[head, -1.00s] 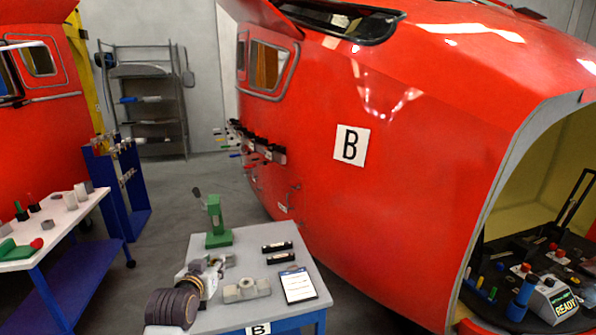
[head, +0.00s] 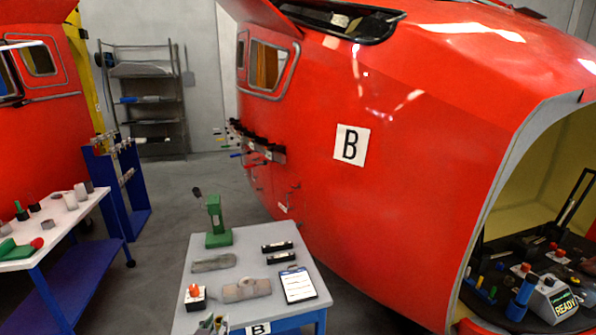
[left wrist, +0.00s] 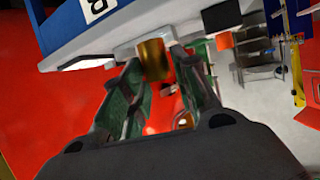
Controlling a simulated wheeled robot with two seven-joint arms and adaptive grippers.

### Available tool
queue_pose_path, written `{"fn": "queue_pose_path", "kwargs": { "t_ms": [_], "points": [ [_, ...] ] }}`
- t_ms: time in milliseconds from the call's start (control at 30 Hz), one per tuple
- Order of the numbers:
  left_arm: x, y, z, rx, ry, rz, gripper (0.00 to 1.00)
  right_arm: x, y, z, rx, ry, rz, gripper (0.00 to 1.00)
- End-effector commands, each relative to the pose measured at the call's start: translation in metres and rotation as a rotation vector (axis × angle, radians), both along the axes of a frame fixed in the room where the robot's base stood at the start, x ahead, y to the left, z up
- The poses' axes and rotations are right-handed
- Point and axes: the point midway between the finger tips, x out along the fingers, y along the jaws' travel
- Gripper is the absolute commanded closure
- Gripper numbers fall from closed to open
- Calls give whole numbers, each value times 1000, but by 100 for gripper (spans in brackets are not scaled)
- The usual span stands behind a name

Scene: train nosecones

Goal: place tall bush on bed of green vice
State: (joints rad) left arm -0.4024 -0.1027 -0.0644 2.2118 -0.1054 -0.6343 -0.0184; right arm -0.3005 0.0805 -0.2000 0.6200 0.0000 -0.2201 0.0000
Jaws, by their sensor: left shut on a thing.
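My left gripper (head: 212,324) shows only in part at the bottom of the head view, by the front edge of the grey table. In the left wrist view its two green-padded fingers (left wrist: 157,88) are shut on a brass-coloured cylinder, the tall bush (left wrist: 153,60). The bush cannot be made out clearly in the head view. A green upright device with a dark-knobbed lever (head: 217,225), which looks like the green vice, stands at the table's back left. The gripper and bush are well in front of it. My right gripper is not in view.
The grey table (head: 235,248) also holds two grey metal parts (head: 246,290), two black blocks (head: 279,247), a clipboard (head: 298,284) and a small box with an orange knob (head: 194,297). The big red nosecone (head: 400,180) stands close on the right. A white-topped bench (head: 60,225) is at left.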

Motion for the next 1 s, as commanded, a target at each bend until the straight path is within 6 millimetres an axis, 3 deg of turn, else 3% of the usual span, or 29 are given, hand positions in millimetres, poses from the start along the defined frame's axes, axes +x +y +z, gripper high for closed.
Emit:
{"fn": "queue_pose_path", "kwargs": {
  "t_ms": [100, 333, 1000],
  "points": [
    [-13, 0, -17, 0, 4, 1, 100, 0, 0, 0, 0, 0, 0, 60],
    [-27, 0, -35, 0, -1, 1, 100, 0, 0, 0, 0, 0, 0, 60],
    [-30, 0, -38, 0, -1, 1, 100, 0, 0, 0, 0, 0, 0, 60]
  ]
}}
